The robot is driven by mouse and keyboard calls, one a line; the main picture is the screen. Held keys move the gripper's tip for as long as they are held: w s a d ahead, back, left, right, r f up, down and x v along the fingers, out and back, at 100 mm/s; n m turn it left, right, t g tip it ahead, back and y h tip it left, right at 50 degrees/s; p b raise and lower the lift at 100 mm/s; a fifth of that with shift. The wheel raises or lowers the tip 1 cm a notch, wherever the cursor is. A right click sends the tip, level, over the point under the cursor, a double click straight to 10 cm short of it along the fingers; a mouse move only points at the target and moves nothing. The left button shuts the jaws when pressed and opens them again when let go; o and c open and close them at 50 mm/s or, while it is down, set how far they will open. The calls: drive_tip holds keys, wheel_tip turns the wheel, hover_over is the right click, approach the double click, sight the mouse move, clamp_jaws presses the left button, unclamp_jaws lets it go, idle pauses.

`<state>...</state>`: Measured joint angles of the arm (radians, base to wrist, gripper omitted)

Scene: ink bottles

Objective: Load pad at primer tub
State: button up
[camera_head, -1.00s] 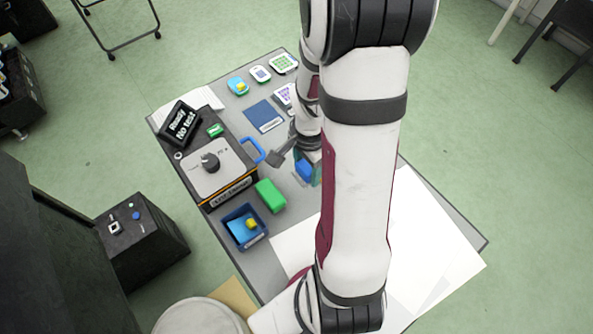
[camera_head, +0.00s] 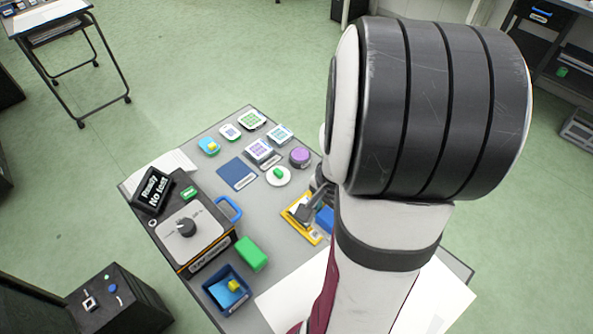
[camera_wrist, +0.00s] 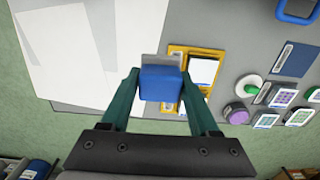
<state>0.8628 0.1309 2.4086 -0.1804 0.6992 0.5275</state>
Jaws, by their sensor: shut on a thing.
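My gripper (camera_wrist: 160,92) is shut on a blue block (camera_wrist: 160,83), which sits between its two dark green fingers in the wrist view. A grey plate shows at the block's far edge. The block also shows in the head view (camera_head: 325,218), partly hidden by my arm, beside a yellow tray (camera_head: 318,236). A purple round tub (camera_head: 300,157) stands beyond the tray; it also shows in the wrist view (camera_wrist: 236,113). A white round dish with a green piece (camera_head: 278,175) is beside it. I cannot tell which one is the primer tub. The block is apart from both.
A black-and-grey machine with a knob (camera_head: 193,237) and blue handle stands at left. A green block (camera_head: 251,254) and a blue bin (camera_head: 211,293) are in front of it. Small cards and pads (camera_head: 252,120) lie at the back. White sheets (camera_wrist: 75,50) cover the near right.

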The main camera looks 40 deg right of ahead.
drive_tip(key=w+d, duration=1)
drive_tip(key=w, duration=0.3)
hover_over(300, 154)
drive_tip(key=f, duration=0.1)
drive_tip(key=shift+d+f, duration=0.1)
drive_tip(key=shift+f, duration=2.8)
drive_tip(key=shift+f, duration=0.55)
wheel_tip(300, 154, up, 7)
drive_tip(key=shift+w, duration=0.1)
